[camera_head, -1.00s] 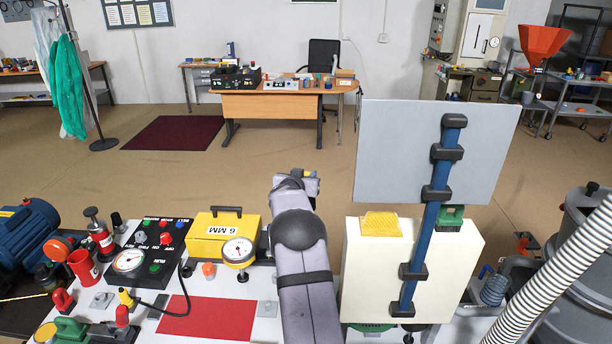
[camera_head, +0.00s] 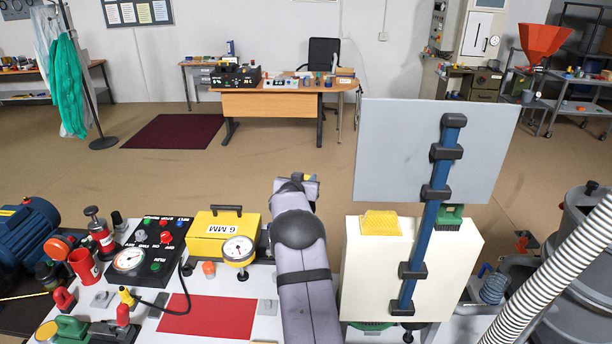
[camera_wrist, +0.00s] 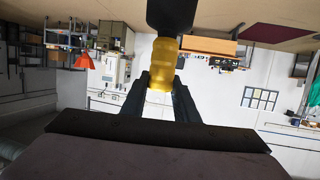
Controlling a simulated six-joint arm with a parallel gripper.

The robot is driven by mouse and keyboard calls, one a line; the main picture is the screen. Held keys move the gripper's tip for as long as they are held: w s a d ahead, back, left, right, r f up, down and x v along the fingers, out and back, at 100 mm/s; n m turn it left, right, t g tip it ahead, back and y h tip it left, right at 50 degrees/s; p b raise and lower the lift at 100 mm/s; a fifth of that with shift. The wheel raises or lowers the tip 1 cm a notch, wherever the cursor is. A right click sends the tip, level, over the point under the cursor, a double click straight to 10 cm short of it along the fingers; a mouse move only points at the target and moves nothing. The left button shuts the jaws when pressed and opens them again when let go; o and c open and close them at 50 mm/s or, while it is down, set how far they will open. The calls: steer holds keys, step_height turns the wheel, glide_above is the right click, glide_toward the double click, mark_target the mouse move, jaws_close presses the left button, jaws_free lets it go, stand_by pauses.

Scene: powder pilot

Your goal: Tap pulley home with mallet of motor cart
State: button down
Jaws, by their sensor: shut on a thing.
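My gripper (camera_wrist: 160,82) is shut on a yellow handle (camera_wrist: 164,65) with a dark head (camera_wrist: 172,14) in the wrist view; this looks like the mallet. The jaws clasp the handle's lower part, and the head stands out beyond the fingertips. In the head view my arm hides most of the gripper and mallet. A blue motor (camera_head: 24,238) stands at the far left edge on a dark surface, well left of my arm. I cannot make out the pulley in either view.
Right of my arm stands a cream box (camera_head: 350,270) with brushes on top and a grey panel (camera_head: 400,150) behind. Left are a yellow case (camera_head: 205,243), a dial gauge (camera_head: 238,249), a black control box (camera_head: 155,262) and a red mat (camera_head: 210,318). Open floor lies beyond.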

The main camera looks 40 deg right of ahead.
steer(key=shift+s+a+f, duration=0.1)
steer(key=shift+f, duration=1.2)
step_height(320, 180, up, 6)
steer(key=p, duration=0.5)
steer(key=shift+f, duration=0.25)
